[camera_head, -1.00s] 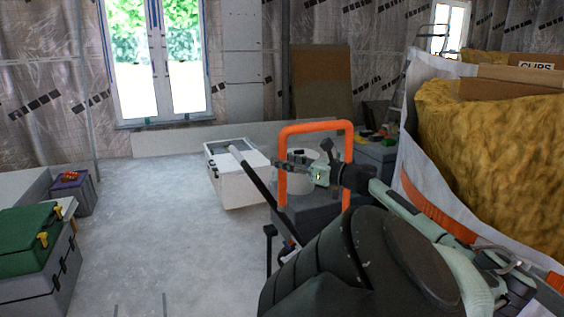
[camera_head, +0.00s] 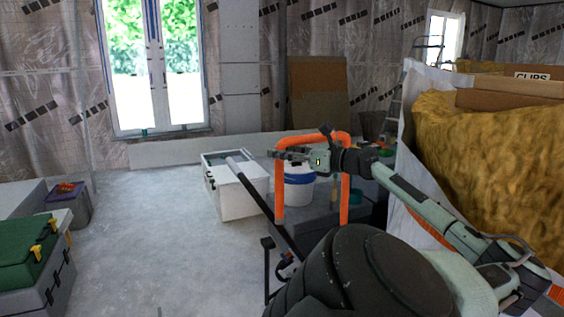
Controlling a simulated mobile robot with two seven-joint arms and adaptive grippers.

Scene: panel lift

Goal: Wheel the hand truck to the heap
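An orange hoop handle (camera_head: 279,190), which looks like the hand truck's, stands upright in the middle of the head view. The rest of the truck is largely hidden behind my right arm. My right gripper (camera_head: 298,156) lies across the hoop, with its fingers pointing left near the left upright. Whether it grips the bar or only passes in front cannot be told. A heap of yellow insulation (camera_head: 480,150) fills a white bulk bag on the right, beside my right arm. My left gripper is out of view.
A white box (camera_head: 240,195) and a white bucket with a blue band (camera_head: 298,186) stand behind the hoop. A dark slanted pole (camera_head: 262,197) crosses in front. Green and grey cases (camera_head: 25,252) stand at left. The floor (camera_head: 140,235) between is clear.

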